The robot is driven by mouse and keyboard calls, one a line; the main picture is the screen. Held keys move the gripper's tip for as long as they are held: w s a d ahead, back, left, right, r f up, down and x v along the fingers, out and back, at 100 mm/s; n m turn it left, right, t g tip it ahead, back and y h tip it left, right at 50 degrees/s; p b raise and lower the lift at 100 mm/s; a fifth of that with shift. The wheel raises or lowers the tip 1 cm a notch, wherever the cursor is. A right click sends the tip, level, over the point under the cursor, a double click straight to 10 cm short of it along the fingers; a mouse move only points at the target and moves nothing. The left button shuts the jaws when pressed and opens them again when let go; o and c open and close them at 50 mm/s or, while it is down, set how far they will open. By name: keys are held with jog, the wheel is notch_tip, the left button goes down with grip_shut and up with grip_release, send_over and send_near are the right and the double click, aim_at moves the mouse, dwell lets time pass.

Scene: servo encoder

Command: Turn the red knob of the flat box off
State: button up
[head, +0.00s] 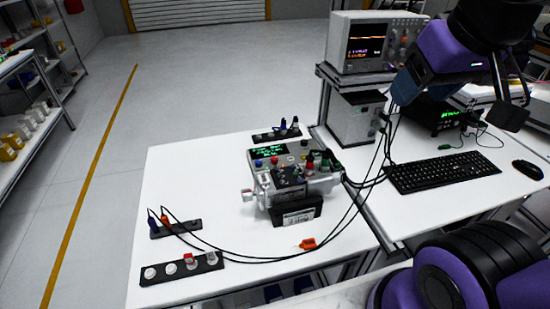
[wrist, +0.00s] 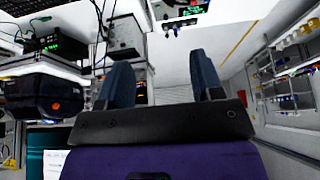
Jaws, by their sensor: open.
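The flat box (head: 262,179) is a grey case with a green display, standing on the white table in the middle of the head view. Its top carries several small coloured knobs and plugs, among them a small red knob (head: 274,160) just below the display. The knob's setting is too small to read. Part of the box (wrist: 182,10) shows at the top edge of the wrist view. My gripper (wrist: 162,78) is open and empty, its two blue fingers apart. In the head view my gripper (head: 405,88) is raised at the upper right, well away from the box.
Black cables loop across the table (head: 210,150) and the box's right side. A black strip with round knobs (head: 182,268) lies front left. An orange piece (head: 308,243) lies in front. An oscilloscope (head: 375,42), keyboard (head: 442,171) and mouse (head: 528,169) are at right.

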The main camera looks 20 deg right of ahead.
jog(key=shift+c, duration=0.7)
jog(key=m+g, duration=0.5)
jog(key=m, duration=0.5)
send_over(274, 158)
notch_tip(274, 158, down, 28)
notch_tip(274, 158, down, 11)
jog(key=shift+r, duration=0.1)
